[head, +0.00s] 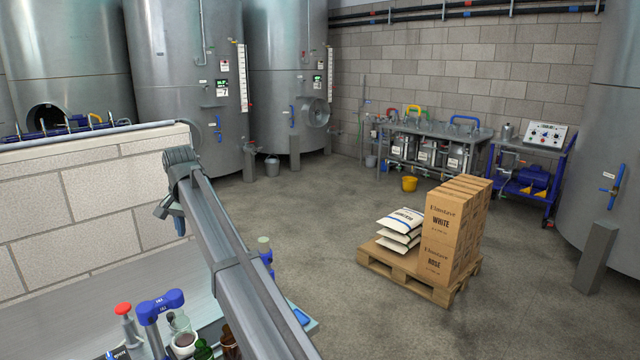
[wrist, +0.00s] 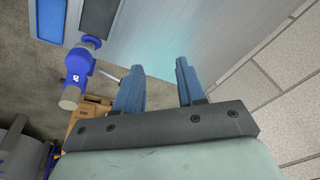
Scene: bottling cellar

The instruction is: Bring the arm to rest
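My arm reaches up and left over a steel bench (head: 60,322) in the head view, with its end near a low block wall. My gripper (head: 172,218) hangs at the far end of the arm, above the bench. In the wrist view my gripper (wrist: 160,78) shows two blue fingers standing apart with nothing between them. In the head view the fingers are small and partly overlapped by the wrist.
A red-knobbed device (head: 123,310), a blue-headed device (head: 160,304) and bottles (head: 203,350) stand on the bench's near part. A blue-headed device (wrist: 76,82) shows left of the fingers in the wrist view. The block wall (head: 90,190) runs behind the bench. A loaded pallet (head: 400,277) stands right.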

